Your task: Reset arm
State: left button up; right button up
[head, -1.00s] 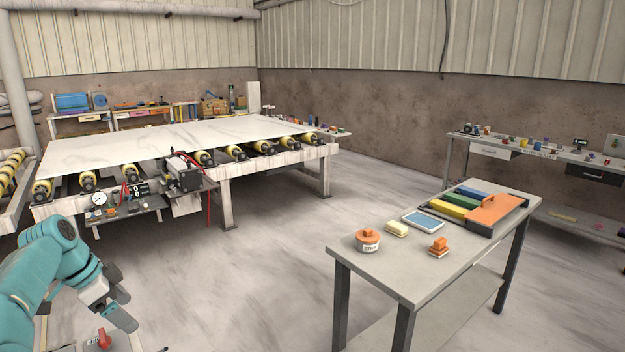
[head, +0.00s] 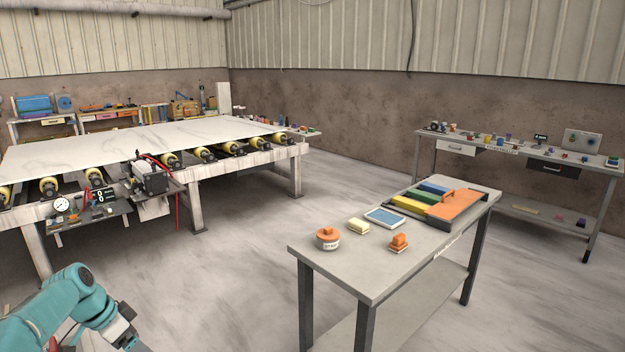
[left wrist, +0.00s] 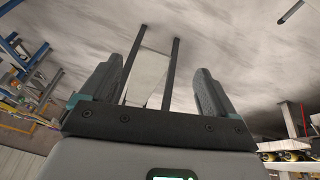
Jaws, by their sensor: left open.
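My left gripper (left wrist: 150,85) is open in the left wrist view, with its two dark fingers wide apart. Nothing lies between the fingertips except distant floor and a small table (left wrist: 148,75) far beyond. In the head view my teal left arm comes in at the lower left corner, and its gripper (head: 128,340) is partly cut off by the bottom edge. It is over the floor, apart from any bench. My right gripper does not show.
A grey table (head: 350,270) at the right carries an orange-lidded pot (head: 327,239), a cream block (head: 358,226), a tablet (head: 385,217) and a coloured tray (head: 445,208). A roller bench with a marble slab (head: 130,140) stands left. Open floor (head: 240,270) lies between.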

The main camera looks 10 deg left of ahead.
pick_arm(q)
jog(key=s+d+f+n+g, duration=0.1)
jog(key=s+d+f+n, duration=0.1)
jog(key=d+f, duration=0.75)
jog(key=s+d+f+n, duration=0.2)
jog(key=d+f, duration=0.7)
jog(key=f, duration=0.1)
jog(key=s+d+f+n, duration=0.2)
jog(key=s+d+f, duration=0.1)
jog(key=s+d, duration=0.5)
jog(key=s+d+f+n+g, duration=0.1)
jog(key=s+d+f, duration=0.2)
jog(key=s+d, duration=0.5)
jog(key=s, duration=0.6)
jog(key=shift+d+n+g+h, duration=0.15)
jog(key=shift+n+g+h, duration=0.15)
jog(key=shift+n+h, duration=0.1)
jog(key=shift+f, duration=0.1)
